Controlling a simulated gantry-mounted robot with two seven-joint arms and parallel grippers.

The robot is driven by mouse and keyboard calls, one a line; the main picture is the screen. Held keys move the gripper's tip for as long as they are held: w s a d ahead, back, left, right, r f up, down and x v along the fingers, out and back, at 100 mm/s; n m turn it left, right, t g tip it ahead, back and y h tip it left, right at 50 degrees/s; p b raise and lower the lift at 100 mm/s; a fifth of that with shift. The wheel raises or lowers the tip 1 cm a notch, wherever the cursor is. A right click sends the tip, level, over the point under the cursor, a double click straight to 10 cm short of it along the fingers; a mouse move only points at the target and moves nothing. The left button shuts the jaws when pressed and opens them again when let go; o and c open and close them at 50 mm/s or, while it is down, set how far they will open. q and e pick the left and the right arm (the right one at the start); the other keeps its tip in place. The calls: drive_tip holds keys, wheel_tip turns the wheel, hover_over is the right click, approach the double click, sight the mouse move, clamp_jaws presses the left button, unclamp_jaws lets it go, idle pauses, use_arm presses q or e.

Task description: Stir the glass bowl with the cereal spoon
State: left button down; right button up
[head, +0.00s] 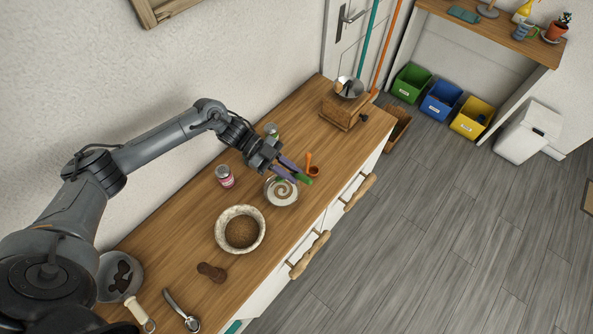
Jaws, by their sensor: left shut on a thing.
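My left gripper (287,170), with purple fingers, is over the far edge of a small round bowl with a spiral inside (282,193), possibly the glass bowl. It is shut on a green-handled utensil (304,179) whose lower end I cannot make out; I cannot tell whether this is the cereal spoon. A larger speckled bowl (223,238) with brown contents stands nearer than the spiral bowl. My right gripper is not in view.
An orange utensil (309,159) is just right of the gripper. A wooden grinder (344,107) stands at the far end. A brown object (211,272) lies in front.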

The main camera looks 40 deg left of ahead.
use_arm(q)
drive_tip(key=shift+d+f+b, duration=0.6)
drive_tip(key=shift+d+f, duration=1.65)
drive_tip(key=shift+d, duration=0.2)
drive_tip(key=a+f+b, duration=0.3)
drive_tip(key=f+b, duration=0.1)
drive_tip(key=b, duration=0.1)
drive_tip(key=shift+a+f+b, duration=0.3)
drive_tip(key=shift+a+b, duration=0.05)
drive_tip(key=shift+a, duration=0.05)
drive_tip(key=shift+a+f+b, duration=0.55)
drive_tip(key=shift+a+b, duration=0.1)
drive_tip(key=shift+b, duration=0.2)
drive_tip(key=shift+d, duration=0.1)
